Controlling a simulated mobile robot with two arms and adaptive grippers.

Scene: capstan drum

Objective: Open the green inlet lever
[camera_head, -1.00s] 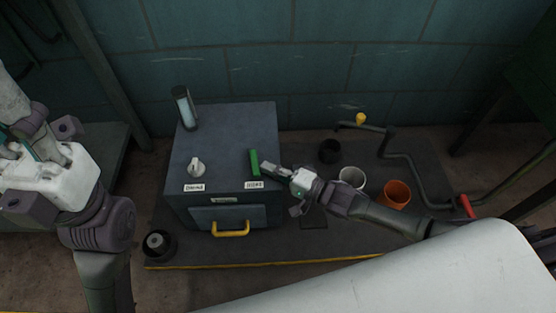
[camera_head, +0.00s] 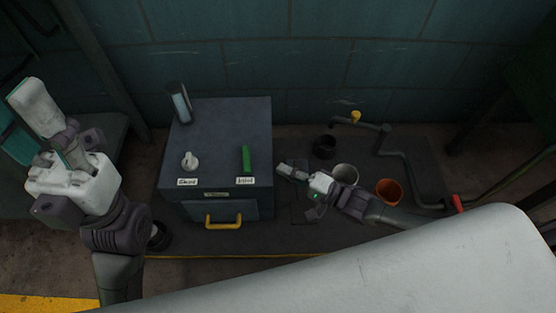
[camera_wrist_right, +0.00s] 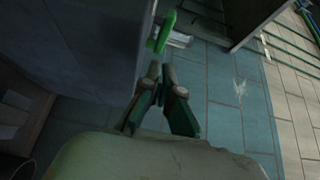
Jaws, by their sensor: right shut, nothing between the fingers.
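The green inlet lever (camera_head: 246,159) stands on the top right of a dark grey box (camera_head: 225,130), above a small white label. It also shows in the right wrist view (camera_wrist_right: 161,32), just beyond the fingertips. My right gripper (camera_head: 281,169) is shut and empty, right of the lever and apart from it, past the box's right edge. In the right wrist view its fingertips (camera_wrist_right: 162,70) are close together. My left gripper (camera_head: 65,150) is at the far left, away from the box; its finger opening is unclear.
A white knob (camera_head: 190,161) with its own label is on the box's left side. A gauge-like cylinder (camera_head: 179,103) stands at the back left, and a yellow handle (camera_head: 223,222) is in front. White (camera_head: 345,175) and orange (camera_head: 388,190) buckets and a pipe stand to the right.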

